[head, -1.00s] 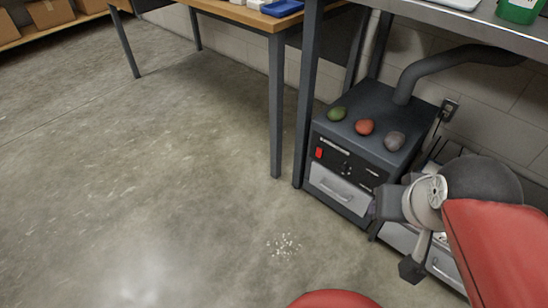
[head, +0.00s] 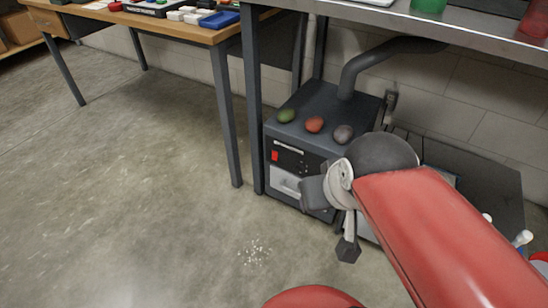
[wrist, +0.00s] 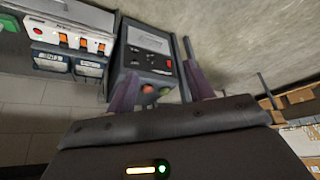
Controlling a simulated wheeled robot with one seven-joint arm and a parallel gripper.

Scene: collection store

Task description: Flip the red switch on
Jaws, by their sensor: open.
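The red switch (head: 275,155) is a small red rectangle at the upper left of the front panel of a dark grey box-shaped machine (head: 350,107). The red switch (wrist: 168,63) also shows in the wrist view, on the panel beside the pale drawer front. I cannot tell which way it is tipped. My gripper (head: 306,192) is in front of the machine, overlapping its drawer to the right of and below the switch in the head view. In the wrist view my gripper (wrist: 163,70) is open and empty, its fingers framing the machine front, apart from the switch.
Green (head: 286,115), orange-red (head: 314,124) and grey (head: 343,134) stone-like lumps lie on the machine top. A table leg (head: 253,110) stands close to its left. A unit with orange switches (wrist: 68,42) shows in the wrist view. Floor at left is open.

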